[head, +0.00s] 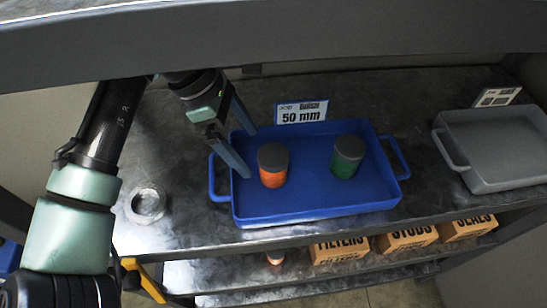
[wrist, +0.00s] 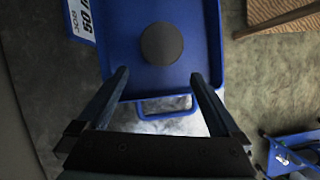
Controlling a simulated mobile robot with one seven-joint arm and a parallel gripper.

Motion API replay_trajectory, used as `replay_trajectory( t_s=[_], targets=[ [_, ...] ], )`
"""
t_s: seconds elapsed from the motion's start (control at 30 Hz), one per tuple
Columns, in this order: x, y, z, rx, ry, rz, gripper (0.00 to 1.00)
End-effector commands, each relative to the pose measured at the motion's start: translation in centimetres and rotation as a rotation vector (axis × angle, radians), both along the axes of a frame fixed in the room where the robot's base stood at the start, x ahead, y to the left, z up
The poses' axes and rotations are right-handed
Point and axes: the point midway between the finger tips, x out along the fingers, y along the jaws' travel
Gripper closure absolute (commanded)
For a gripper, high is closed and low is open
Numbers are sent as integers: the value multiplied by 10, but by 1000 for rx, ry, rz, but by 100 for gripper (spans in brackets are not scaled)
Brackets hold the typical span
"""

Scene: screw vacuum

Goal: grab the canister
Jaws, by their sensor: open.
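Two canisters with dark grey lids stand upright in a blue tray (head: 310,205). The orange canister (head: 273,178) is in its left half and the green canister (head: 345,167) is to the right. My gripper (head: 250,153) is open and empty over the tray's left end, just left of the orange canister. In the wrist view, my gripper (wrist: 160,75) has its two fingers spread apart. A round dark lid (wrist: 161,44), apparently the orange canister's, shows just beyond the fingertips, centred between them. The canister's side is hidden there.
A "50 mm" sign (head: 301,111) stands behind the tray. A grey tray (head: 496,150) sits at the right. Labelled boxes (head: 408,238) sit on the shelf below.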

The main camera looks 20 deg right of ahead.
Motion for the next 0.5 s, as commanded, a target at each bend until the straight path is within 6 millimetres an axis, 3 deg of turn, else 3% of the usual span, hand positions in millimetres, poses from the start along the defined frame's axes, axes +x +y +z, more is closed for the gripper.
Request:
replay_trajectory(
  t_s=[0.1, 0.3, 0.5],
  targets=[
    [-9, -17, 2, 1, -1, -2, 0],
    [-15, -29, -2, 0, 0, 0, 0],
    [-21, -38, -26, -1, 3, 0, 0]
  ],
)
